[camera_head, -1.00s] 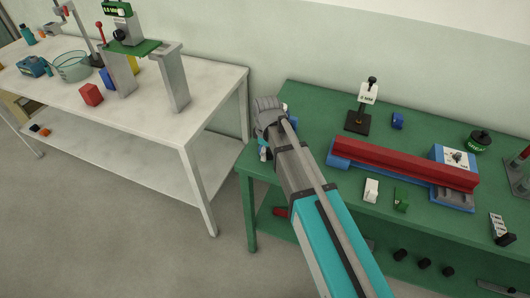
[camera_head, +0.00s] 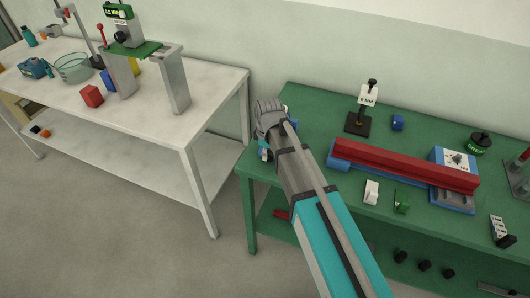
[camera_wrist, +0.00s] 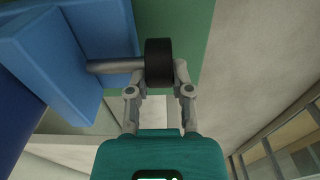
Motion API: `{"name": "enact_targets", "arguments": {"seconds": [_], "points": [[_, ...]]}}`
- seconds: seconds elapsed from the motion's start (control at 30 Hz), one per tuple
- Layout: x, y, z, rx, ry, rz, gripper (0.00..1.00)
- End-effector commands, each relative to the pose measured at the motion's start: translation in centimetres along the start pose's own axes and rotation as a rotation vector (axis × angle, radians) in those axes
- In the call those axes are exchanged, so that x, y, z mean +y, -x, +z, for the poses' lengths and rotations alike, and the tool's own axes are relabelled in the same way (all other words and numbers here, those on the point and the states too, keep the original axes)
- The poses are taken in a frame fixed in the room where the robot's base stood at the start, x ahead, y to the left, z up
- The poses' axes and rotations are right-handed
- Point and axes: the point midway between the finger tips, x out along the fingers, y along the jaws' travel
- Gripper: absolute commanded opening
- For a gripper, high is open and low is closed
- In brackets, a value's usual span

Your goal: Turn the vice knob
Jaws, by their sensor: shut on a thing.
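In the wrist view, the vice knob (camera_wrist: 158,62) is a black round knob on a grey shaft (camera_wrist: 115,66). The shaft runs left into the blue body of the vice (camera_wrist: 70,50). My gripper (camera_wrist: 161,75) is shut on the knob, with one finger on each side of it. In the head view, my arm reaches to the left end of the green table and hides the knob and most of my gripper (camera_head: 268,112). A long red bar (camera_head: 410,165) on a blue base (camera_head: 345,158) lies to the right of my arm there.
A white table (camera_head: 215,85) stands at the left, with a floor gap between the tables.

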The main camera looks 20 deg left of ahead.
Motion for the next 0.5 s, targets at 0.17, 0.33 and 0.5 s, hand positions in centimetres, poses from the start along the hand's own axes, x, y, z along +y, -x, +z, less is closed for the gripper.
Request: {"name": "enact_targets", "arguments": {"seconds": [0.17,0.33,0.5], "points": [[-0.10,-0.13,0.49,0.062,-0.002,0.000,0.00],[-0.16,-0.21,0.76,0.167,-0.003,0.000,0.00],[-0.19,-0.33,1.06,0.307,-0.004,0.000,0.00]]}}
